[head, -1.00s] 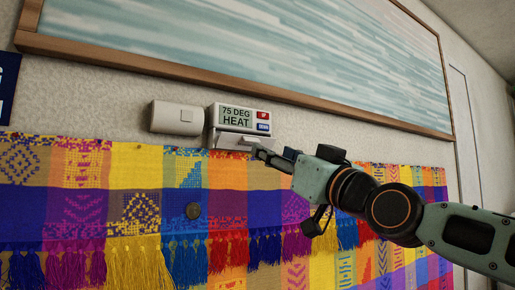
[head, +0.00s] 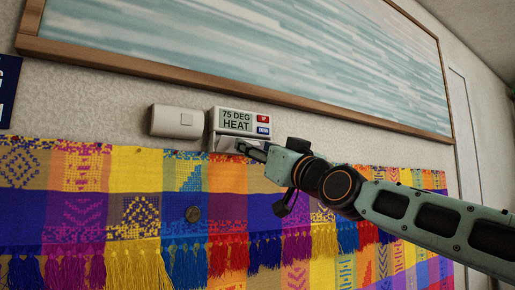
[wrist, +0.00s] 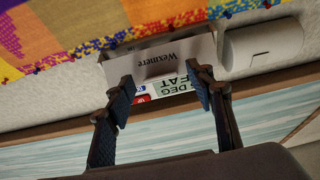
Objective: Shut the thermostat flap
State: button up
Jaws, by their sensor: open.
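The white thermostat (head: 240,108) is on the wall, its screen reading 75 DEG HEAT, with a red and a blue button at its right. Its flap (head: 222,143) is open, hinged down at the lower edge and jutting out from the wall. In the wrist view the flap (wrist: 140,62) shows the word Wexmere, and part of the thermostat screen (wrist: 176,88) shows beyond it. My gripper (head: 245,147) is open and empty at the flap's right part. In the wrist view my gripper (wrist: 160,78) has its fingers apart, tips close to the flap; contact cannot be told.
A plain white box (head: 177,119) is on the wall just left of the thermostat. A wood-framed picture (head: 240,62) hangs above.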

aim_at(252, 143)
jog(key=shift+c, duration=0.6)
jog(key=c, duration=1)
jog(key=shift+c, duration=0.2)
jog(key=shift+r+p, duration=0.15)
jog(key=shift+p, duration=0.15)
jog(key=r+g+h+p, duration=0.1)
jog(key=g+p, duration=0.1)
jog(key=p, duration=0.6)
jog(key=w+r+g+h+p, duration=0.1)
jog(key=g+p, duration=0.1)
jog(key=p, duration=0.5)
jog(key=a+r+g+h+p, duration=0.1)
jog(key=r+g+h+p, duration=0.1)
jog(key=p, duration=0.6)
jog(key=shift+w+r+p, duration=0.1)
jog(key=shift+w+p, duration=0.1)
jog(key=shift+p, duration=0.15)
jog(key=g+p, duration=0.1)
jog(key=p, duration=0.2)
jog(key=shift+w+a+h, duration=0.1)
jog(key=shift+w+h, duration=0.05)
jog(key=shift+h, duration=0.25)
jog(key=shift+w+g+p, duration=0.1)
jog(key=shift+g+p, duration=0.2)
jog(key=shift+p, duration=0.75)
